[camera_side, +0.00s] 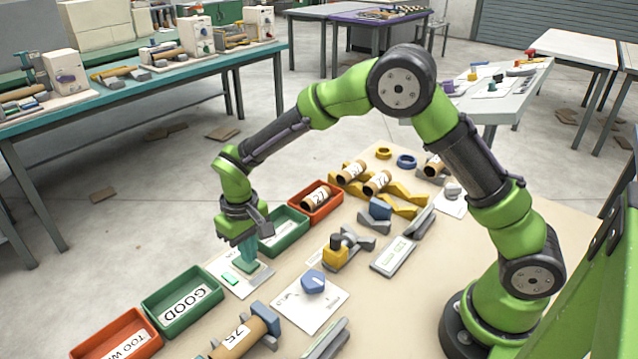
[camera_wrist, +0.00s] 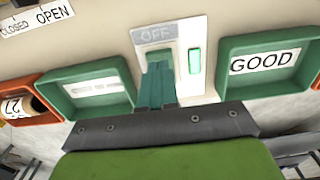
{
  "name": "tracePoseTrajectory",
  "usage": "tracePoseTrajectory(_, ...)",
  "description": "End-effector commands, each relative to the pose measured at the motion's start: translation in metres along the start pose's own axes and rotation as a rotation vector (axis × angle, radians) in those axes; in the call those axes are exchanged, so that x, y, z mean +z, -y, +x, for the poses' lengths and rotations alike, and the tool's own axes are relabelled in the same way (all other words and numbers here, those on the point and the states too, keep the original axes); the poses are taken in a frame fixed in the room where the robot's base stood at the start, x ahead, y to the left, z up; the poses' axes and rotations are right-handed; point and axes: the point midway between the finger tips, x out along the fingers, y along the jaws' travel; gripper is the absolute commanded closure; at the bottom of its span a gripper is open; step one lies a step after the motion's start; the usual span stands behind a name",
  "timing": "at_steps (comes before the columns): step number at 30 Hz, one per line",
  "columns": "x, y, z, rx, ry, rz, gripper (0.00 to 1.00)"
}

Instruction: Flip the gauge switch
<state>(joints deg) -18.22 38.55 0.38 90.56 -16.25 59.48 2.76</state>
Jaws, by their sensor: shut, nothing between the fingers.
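The gauge switch plate (camera_side: 262,277) is a pale panel on the table between two green trays. In the wrist view the plate (camera_wrist: 214,45) carries the word OFF and a lit green bar (camera_wrist: 194,61). My gripper (camera_side: 246,264) points down over the plate, with its teal fingers together and empty. In the wrist view my gripper (camera_wrist: 157,68) covers the middle of the plate just below the OFF label. The switch lever is mostly hidden by the fingers, so its position and any contact cannot be told.
The green GOOD tray (camera_side: 152,318) and a red tray (camera_side: 82,347) stand at front left. Another green tray (camera_side: 303,230) and a red tray (camera_side: 340,205) holding a roll stand behind. A blue knob (camera_side: 313,281) on a plate and a yellow fixture (camera_side: 335,258) stand to the right.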

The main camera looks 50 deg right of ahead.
Motion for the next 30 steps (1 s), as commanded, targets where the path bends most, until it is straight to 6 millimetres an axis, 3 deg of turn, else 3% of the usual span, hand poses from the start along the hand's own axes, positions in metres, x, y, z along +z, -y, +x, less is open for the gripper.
tracePoseTrajectory(30,0.000,0.000,0.013,0.000,0.000,0.000,1.00)
